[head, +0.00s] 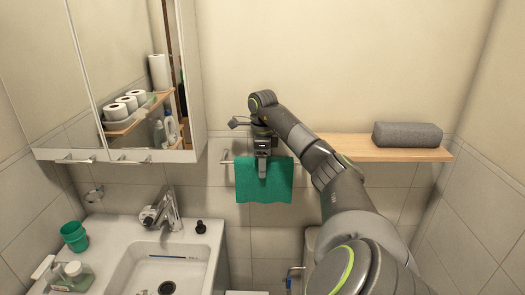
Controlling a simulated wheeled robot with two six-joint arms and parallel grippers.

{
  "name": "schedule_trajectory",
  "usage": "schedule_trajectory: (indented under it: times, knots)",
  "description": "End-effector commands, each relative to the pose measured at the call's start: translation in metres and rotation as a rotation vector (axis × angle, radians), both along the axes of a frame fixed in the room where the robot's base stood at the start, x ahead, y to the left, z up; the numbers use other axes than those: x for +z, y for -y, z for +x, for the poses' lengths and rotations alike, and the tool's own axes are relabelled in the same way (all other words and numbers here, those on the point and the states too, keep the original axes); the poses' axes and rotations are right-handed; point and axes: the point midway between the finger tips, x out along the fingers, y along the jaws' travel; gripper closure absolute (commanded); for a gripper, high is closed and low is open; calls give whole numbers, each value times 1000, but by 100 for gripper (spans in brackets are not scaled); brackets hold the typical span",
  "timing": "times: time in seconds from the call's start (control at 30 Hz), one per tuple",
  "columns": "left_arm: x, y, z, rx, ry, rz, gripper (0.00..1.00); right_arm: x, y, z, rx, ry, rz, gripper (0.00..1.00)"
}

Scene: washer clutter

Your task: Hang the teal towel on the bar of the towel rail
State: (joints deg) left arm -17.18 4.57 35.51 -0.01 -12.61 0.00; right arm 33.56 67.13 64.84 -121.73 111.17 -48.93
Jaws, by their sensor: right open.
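The teal towel (265,188) hangs over the bar of the towel rail (227,161) on the tiled wall, in the middle of the head view. Its cloth falls below the bar. My right gripper (262,174) is in front of the towel's upper part, pointing down, with its fingers overlapping the cloth in the picture. It is open. My right arm comes in from the lower right and hides the right end of the rail. My left gripper is out of view.
A wooden shelf (350,150) with a rolled grey towel (407,135) is at the right. A mirror cabinet (190,90) hangs at upper left. Below are a sink (160,268) with a faucet (165,210), a green cup (74,236) and a soap bottle (76,274).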

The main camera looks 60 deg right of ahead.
Motion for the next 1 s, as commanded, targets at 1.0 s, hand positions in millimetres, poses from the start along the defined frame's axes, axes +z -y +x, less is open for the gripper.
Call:
schedule_trajectory:
  times: [1.0]
  knots:
    - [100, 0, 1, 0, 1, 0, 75, 136, 0, 0, 0, 0, 0, 37]
